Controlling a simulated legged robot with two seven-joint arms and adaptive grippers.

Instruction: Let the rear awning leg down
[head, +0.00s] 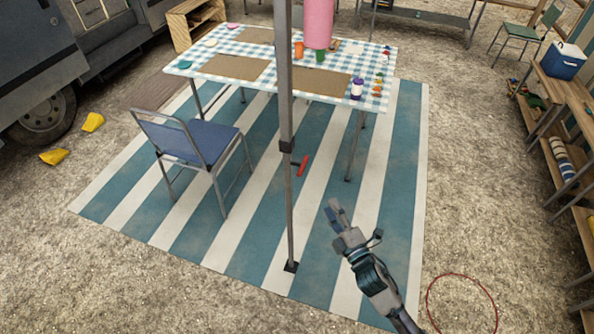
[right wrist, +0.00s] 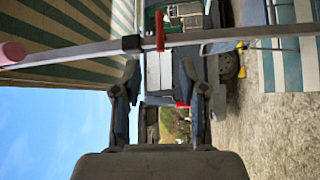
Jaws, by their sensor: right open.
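The awning leg (head: 285,90) is a grey upright pole in the head view. It has a dark collar (head: 287,146) partway down, a thinner lower section and a black foot (head: 290,266) over the striped mat; I cannot tell if the foot touches. A red lever (head: 303,165) sticks out right of the pole just below the collar. My right gripper (head: 340,215) is open and empty, right of the lower pole and apart from it. In the right wrist view the pole (right wrist: 215,39) runs sideways beyond my open fingers (right wrist: 159,85), with collar (right wrist: 131,43) and red lever (right wrist: 160,30). My left gripper is out of view.
A blue folding chair (head: 205,143) stands left of the pole. A table with a checked cloth (head: 275,50) stands behind. Wooden shelving (head: 560,130) is at the right. A red ring (head: 462,277) lies on the gravel. The mat around the foot (head: 250,255) is clear.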

